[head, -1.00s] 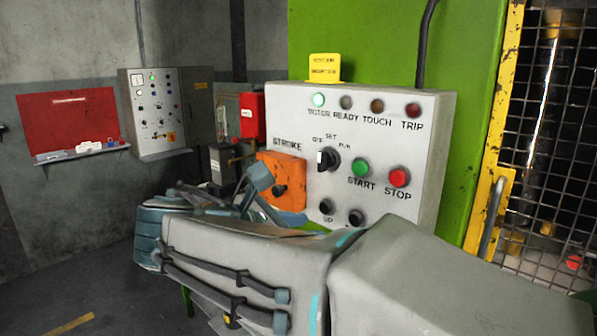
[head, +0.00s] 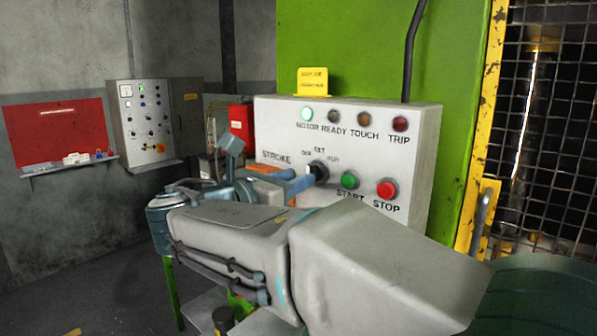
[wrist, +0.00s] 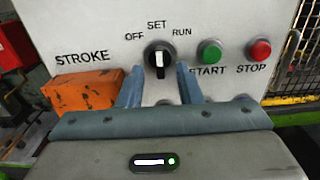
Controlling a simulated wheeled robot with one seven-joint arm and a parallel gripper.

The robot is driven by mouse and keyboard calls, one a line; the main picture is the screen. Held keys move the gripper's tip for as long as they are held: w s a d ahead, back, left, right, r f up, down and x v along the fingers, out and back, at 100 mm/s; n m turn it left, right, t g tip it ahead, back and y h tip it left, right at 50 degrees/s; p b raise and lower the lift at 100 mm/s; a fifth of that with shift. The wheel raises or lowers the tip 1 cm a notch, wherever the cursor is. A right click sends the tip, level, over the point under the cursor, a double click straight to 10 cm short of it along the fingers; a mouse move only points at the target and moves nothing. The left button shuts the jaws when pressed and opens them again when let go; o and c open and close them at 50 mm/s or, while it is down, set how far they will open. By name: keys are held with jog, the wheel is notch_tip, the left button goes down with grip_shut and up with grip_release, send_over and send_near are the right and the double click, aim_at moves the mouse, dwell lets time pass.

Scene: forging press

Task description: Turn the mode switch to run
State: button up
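The mode switch is a black round knob with a white pointer bar, on the pale control panel; it shows in the wrist view (wrist: 152,54) and the head view (head: 321,172). OFF, SET and RUN are printed around its top, RUN to the right. In the wrist view the white bar looks near vertical; which label it marks is hard to tell. My gripper (wrist: 158,72) is open, its two blue fingers apart, with the knob framed between the tips. In the head view my gripper (head: 296,181) is close to the knob's left side; contact cannot be told.
The green START button (wrist: 209,52) and red STOP button (wrist: 260,50) sit right of the switch. Indicator lamps (head: 354,117) run along the panel top. A yellow-framed mesh guard (head: 550,130) stands at right.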

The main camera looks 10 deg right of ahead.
jog(key=shift+x, duration=1.45)
jog(key=shift+d, duration=0.1)
grip_shut()
jog(key=m+b, duration=0.8)
jog(key=shift+s+f+m, duration=0.1)
jog(key=shift+m, duration=0.5)
